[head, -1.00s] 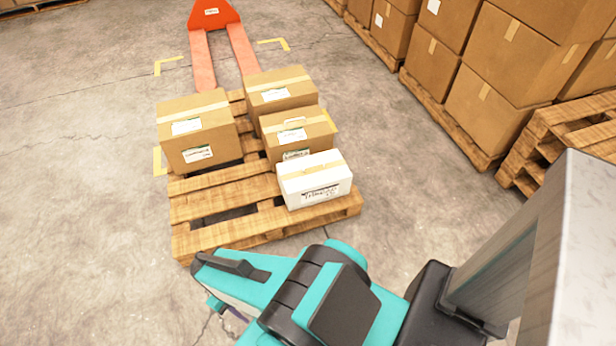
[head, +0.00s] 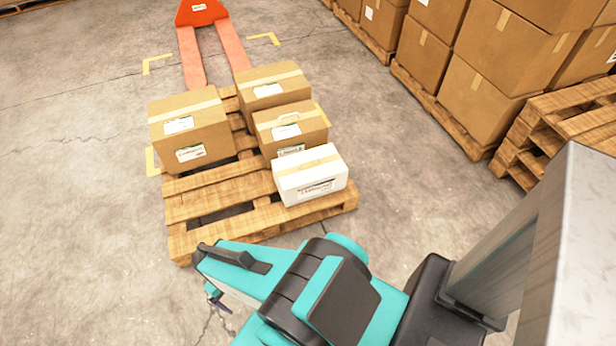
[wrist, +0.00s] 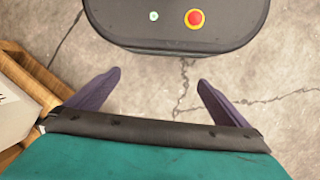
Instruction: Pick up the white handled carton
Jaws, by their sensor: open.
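The white handled carton (head: 310,176) sits at the near right corner of a wooden pallet (head: 215,243) in the head view, with a handle on its top and a printed label on its front. In the wrist view, part of the white carton (wrist: 12,112) shows at the left edge. My gripper (wrist: 151,85) is open and empty over bare concrete, its two dark purple fingers spread apart. In the head view my arm is in front of the pallet's near side, and the gripper (head: 217,297) is mostly hidden below it.
Brown cartons (head: 190,131) stand on the same pallet; a handled brown carton (head: 291,128) is directly behind the white one. An orange pallet jack (head: 201,12) has its forks toward the pallet's far side. Stacked cartons (head: 468,103) and empty pallets (head: 560,130) line the right.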

